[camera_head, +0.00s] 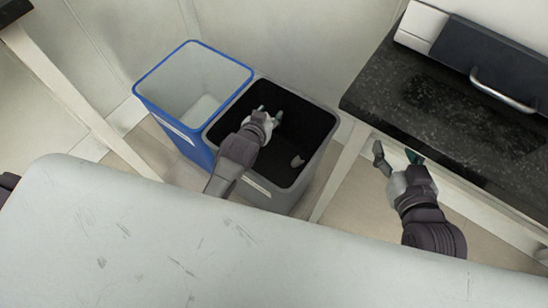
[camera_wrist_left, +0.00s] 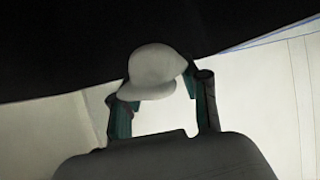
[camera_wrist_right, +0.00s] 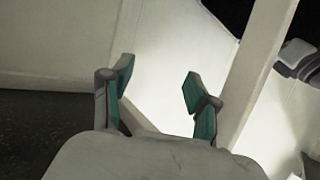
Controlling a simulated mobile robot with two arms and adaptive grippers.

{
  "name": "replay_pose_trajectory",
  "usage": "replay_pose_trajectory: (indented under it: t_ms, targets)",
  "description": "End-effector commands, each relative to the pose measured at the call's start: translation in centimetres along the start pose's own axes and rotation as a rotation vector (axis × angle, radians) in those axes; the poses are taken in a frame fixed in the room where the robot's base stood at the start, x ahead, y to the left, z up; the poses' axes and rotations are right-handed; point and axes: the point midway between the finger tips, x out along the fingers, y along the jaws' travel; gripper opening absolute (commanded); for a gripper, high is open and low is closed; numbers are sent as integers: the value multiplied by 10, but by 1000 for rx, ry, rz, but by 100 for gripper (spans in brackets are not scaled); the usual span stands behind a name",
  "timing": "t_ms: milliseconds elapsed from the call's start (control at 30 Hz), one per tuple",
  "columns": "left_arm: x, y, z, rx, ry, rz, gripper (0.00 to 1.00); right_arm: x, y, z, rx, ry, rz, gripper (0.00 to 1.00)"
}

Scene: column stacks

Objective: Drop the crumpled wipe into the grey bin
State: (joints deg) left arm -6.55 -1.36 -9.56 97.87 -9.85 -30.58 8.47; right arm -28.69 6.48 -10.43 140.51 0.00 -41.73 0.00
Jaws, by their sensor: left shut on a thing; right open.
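The grey bin (camera_head: 272,198), with a dark interior, stands on the floor beside the blue-rimmed bin. My left gripper (camera_head: 270,113) is over its opening. In the left wrist view, the left gripper (camera_wrist_left: 162,92) is shut on the white, lumpy crumpled wipe (camera_wrist_left: 155,70). The head view does not clearly show the wipe between those fingers.
The blue-rimmed bin (camera_head: 180,138) stands directly left of the grey bin, with something pale at its bottom. A black speckled counter (camera_head: 420,105) is at the right. A pale scratched surface (camera_head: 200,255) fills the foreground.

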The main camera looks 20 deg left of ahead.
Motion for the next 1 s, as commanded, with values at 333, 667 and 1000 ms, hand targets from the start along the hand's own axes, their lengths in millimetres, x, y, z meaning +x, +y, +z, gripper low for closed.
replay_pose_trajectory:
  t_ms: [333,667,1000]
  targets:
    - [2,0,3,0,0,0,32,2,-3,-19,1,105,-6,60]
    - [2,0,3,0,1,0,62,2,-3,-19,1,106,-6,60]
    - [2,0,3,0,0,0,75,2,-3,-19,1,105,-6,60]
